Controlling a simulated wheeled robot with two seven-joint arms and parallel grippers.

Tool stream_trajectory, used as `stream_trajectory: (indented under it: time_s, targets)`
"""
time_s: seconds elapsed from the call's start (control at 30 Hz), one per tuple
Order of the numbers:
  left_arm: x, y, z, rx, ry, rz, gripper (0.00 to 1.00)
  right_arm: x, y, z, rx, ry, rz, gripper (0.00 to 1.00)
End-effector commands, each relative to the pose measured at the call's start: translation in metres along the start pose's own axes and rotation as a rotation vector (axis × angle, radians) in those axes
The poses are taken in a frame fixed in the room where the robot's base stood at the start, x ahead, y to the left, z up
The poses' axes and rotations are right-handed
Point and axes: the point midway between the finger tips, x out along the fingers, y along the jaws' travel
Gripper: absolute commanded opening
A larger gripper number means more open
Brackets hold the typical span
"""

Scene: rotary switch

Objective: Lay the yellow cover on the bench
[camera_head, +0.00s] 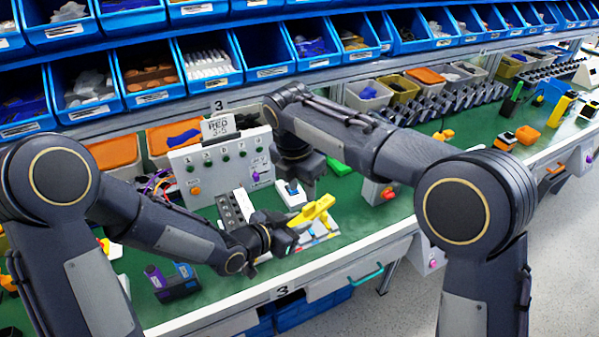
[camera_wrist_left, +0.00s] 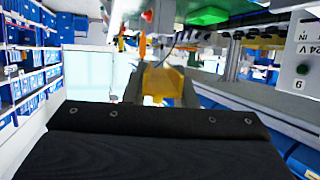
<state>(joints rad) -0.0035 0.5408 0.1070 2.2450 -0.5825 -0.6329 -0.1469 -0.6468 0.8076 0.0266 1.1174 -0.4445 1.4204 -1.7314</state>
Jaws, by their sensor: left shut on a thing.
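The yellow cover (camera_head: 316,209) is held tilted above the front part of the green bench (camera_head: 345,205) by my left gripper (camera_head: 298,226), which is shut on it. In the left wrist view the yellow cover (camera_wrist_left: 163,82) shows between the fingers, beyond the dark gripper body. My right gripper (camera_head: 308,185) points down behind the cover, beside a small white box with a blue knob (camera_head: 292,190). Its fingertips are too small and hidden to tell whether they are open. Part of the area under the cover is hidden by it and the left gripper.
A grey panel (camera_head: 205,165) with green knobs and a sign stands behind. A grey strip with dark round parts (camera_head: 233,212) lies left of the white box. A box with a red button (camera_head: 387,193) stands to the right. Bare green bench shows between it and the cover.

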Motion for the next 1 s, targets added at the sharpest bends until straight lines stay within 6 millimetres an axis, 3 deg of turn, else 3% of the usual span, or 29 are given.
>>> stream_trajectory:
  time_s: [0.1,0.33,0.77,1.0]
  targets:
    - [0.0,0.0,0.0,0.0,0.0,0.0,0.0,0.025,-0.001,0.0,0.001,0.001,-0.005,0.36]
    - [0.0,0.0,0.0,0.0,0.0,0.0,0.0,0.057,-0.001,0.0,0.002,0.001,-0.003,0.36]
    - [0.0,0.0,0.0,0.0,0.0,0.0,0.0,0.068,0.0,0.0,0.002,0.001,0.0,0.36]
    - [0.0,0.0,0.0,0.001,0.0,0.001,0.0,0.068,0.0,0.0,0.002,0.001,0.001,0.09]
